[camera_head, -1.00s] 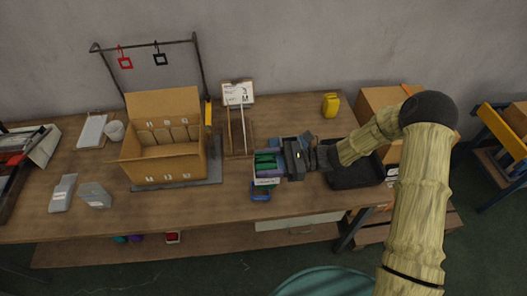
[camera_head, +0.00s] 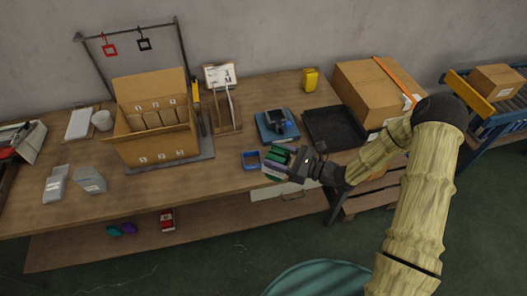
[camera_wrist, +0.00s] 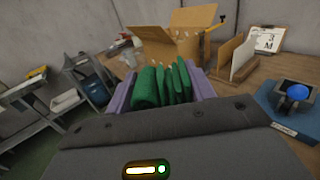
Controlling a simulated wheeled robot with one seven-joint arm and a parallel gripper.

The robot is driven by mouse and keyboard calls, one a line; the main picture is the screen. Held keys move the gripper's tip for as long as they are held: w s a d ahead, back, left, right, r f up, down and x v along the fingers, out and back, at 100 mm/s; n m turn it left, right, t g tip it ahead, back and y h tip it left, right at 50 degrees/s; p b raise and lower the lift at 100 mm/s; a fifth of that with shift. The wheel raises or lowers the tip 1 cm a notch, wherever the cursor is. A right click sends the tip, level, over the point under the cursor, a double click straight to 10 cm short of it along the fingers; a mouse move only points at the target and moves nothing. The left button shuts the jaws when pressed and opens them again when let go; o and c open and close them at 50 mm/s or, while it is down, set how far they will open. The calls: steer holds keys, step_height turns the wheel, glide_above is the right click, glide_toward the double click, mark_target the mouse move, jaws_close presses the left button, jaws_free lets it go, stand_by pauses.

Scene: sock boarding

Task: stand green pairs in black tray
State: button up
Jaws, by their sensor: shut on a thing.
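Several green folded sock pairs (camera_head: 280,154) stand side by side in a row at the end of my gripper (camera_head: 277,163), with pale purple sides flanking them. In the wrist view the green pairs (camera_wrist: 163,84) show upright between the two purple sides. My gripper is shut on them and holds them by the table's front edge. The wrist body hides their near ends. The black tray (camera_head: 333,128) lies on the table's right part, behind and to the right of my gripper, and looks empty.
An open carton (camera_head: 152,143), a wooden rack (camera_head: 224,120), a yellow item (camera_head: 310,79) and a closed box (camera_head: 372,88) stand around.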

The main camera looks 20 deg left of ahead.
steer(key=d+f+m+t+h+b, duration=0.3)
steer(key=d+f+m+t+h, duration=0.4)
steer(key=d+f, duration=0.4)
steer(key=w+d+f+m+t+h+b, duration=0.1)
steer(key=d+f+m+t+h+b, duration=0.2)
steer(key=d+f+m+t+h, duration=0.5)
steer(key=d+f+m+h, duration=0.1)
steer(key=d+f+h, duration=0.1)
steer(key=d, duration=0.4)
steer(key=shift+f+h, duration=0.4)
